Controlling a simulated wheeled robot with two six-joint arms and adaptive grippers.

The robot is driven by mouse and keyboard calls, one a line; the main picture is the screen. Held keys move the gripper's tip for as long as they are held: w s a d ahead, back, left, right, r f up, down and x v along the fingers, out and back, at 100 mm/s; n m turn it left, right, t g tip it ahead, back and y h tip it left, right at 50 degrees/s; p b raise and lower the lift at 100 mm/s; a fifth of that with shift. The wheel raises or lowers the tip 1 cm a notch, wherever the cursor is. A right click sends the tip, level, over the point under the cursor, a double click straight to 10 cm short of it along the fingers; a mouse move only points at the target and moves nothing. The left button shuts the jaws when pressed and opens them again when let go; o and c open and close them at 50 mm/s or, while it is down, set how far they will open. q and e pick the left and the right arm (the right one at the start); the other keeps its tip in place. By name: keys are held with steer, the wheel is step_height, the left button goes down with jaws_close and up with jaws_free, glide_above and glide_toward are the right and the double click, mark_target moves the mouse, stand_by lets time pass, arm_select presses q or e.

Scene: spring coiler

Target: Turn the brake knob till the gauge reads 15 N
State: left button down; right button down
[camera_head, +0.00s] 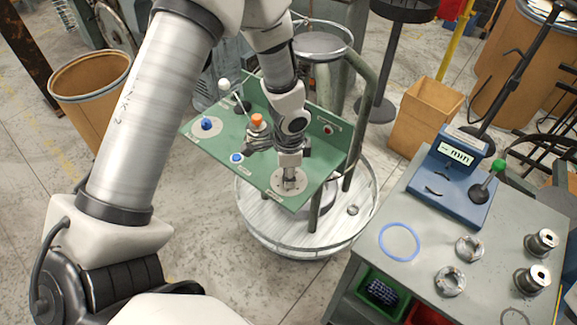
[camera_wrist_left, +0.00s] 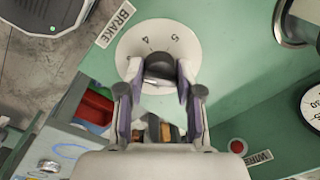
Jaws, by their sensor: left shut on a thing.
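The figures 4 and 5 show on the dial; the rest is hidden by my gripper. In the head view this dial (camera_head: 277,184) lies at the near corner of the green panel (camera_head: 262,183). My left gripper (camera_wrist_left: 160,90) is shut on the knob, one finger on each side; it also shows in the head view (camera_head: 289,172). A white scale (camera_wrist_left: 312,106) is cut off at the right edge of the wrist view. No newton reading is legible. My right gripper is not seen.
The panel also carries an orange knob (camera_head: 257,121), blue knobs (camera_head: 206,124) (camera_head: 236,158), a white-tipped lever (camera_head: 224,85) and a red button (camera_head: 328,129). A grey cart (camera_head: 415,285) at right holds metal parts, a blue ring (camera_head: 399,229) and a blue measuring device (camera_head: 452,183).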

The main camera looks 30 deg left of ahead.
arm_select(q)
steer(key=shift+s+f, duration=0.15)
stand_by(0.3)
steer(key=c, duration=0.8)
jaws_free()
steer(key=shift+d, duration=0.1)
steer(key=r, duration=1.2)
steer(key=shift+s+d, duration=0.1)
steer(key=shift+d, duration=0.1)
